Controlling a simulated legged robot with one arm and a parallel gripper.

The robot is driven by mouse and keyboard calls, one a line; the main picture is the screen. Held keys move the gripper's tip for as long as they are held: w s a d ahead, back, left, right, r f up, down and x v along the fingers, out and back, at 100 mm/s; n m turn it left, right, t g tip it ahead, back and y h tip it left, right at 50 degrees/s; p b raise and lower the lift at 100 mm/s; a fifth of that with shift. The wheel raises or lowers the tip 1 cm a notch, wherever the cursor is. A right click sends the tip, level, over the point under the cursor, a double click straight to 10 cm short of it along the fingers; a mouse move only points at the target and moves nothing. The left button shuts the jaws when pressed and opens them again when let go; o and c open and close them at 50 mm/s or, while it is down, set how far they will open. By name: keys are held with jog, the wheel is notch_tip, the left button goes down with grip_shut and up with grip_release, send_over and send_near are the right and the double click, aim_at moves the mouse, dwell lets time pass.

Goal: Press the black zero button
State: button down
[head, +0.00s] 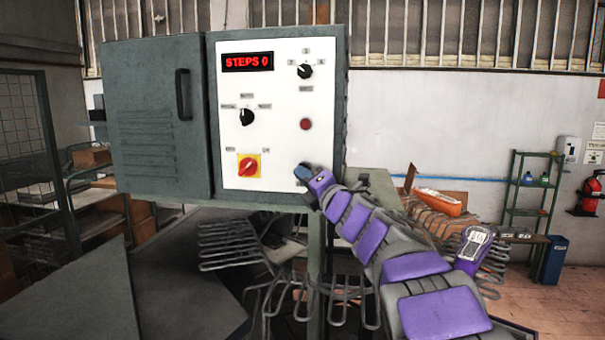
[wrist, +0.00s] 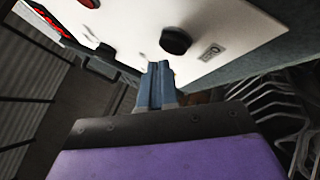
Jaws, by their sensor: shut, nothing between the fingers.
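A white control panel (head: 270,130) is set in the front of a grey-green cabinet. In the wrist view a round black button (wrist: 176,40) stands out from the white panel, with a small label beside it too blurred to read. My gripper (head: 304,173) is at the panel's lower right in the head view, where it covers what lies behind it. In the wrist view my blue fingers (wrist: 157,78) are together and empty. Their tips appear just below and left of the black button. I cannot tell whether they touch the panel. The red display (head: 247,62) reads "STEPS 0".
The panel also has a red button (head: 305,124), a red-and-yellow rotary switch (head: 249,166) and black knobs (head: 246,117). The cabinet's door handle (head: 183,94) sticks out at left. Wire racks (head: 235,245) stand below, and an orange object (head: 438,202) lies to the right.

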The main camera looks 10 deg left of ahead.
jog(key=s+b, duration=0.3)
jog(key=s, duration=0.2)
jog(key=shift+d, duration=0.15)
dwell(0.3)
